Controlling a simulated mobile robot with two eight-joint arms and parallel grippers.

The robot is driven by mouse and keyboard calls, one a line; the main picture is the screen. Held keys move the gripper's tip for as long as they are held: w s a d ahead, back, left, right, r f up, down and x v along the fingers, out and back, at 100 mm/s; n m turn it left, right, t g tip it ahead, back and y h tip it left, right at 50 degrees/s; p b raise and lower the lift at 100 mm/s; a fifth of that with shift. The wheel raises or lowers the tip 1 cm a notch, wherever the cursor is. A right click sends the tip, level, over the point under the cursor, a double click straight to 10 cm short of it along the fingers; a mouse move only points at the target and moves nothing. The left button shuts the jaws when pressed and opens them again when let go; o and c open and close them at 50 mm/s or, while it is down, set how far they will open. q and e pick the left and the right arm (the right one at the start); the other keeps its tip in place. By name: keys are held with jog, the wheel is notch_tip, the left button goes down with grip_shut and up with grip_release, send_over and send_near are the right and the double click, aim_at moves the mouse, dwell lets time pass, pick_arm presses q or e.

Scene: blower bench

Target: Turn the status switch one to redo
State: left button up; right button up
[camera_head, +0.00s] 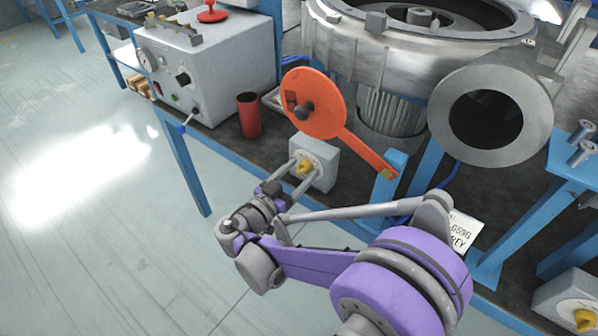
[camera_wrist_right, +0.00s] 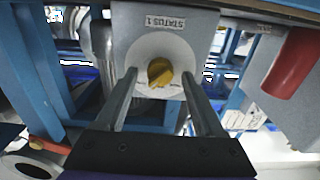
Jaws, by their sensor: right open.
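The status switch one is a light grey box with a yellow knob (camera_head: 305,167) on its front, at the bench's front edge in the head view. In the right wrist view the yellow knob (camera_wrist_right: 160,72) sits in a pale round dial under an upside-down "STATUS 1" label (camera_wrist_right: 165,21). My right gripper (camera_head: 298,165) is open, with its fingers pointing at the box. In the wrist view the fingertips (camera_wrist_right: 160,76) lie either side of the knob, with gaps; contact is not visible. The knob's exact setting is too small to read. My left gripper is out of view.
An orange disc with an arm (camera_head: 313,104) stands just above and behind the switch box. A red cylinder (camera_head: 249,115) and a grey control box (camera_head: 215,60) stand to the left. The metal blower (camera_head: 400,50) fills the back right. Another yellow-knobbed box (camera_head: 570,305) is at lower right.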

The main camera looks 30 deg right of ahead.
grip_shut()
jog(key=shift+n, duration=0.4)
jog(key=n, duration=0.3)
jog(key=shift+n+p, duration=0.4)
jog(key=n, duration=0.4)
jog(key=shift+w+a+n, duration=0.1)
jog(key=shift+n, duration=0.2)
jog(key=n, duration=0.4)
jog(key=shift+f, duration=0.1)
jog(key=n, duration=0.4)
jog(key=shift+n, duration=0.3)
jog(key=shift+f+n, duration=0.1)
jog(key=shift+n, duration=0.2)
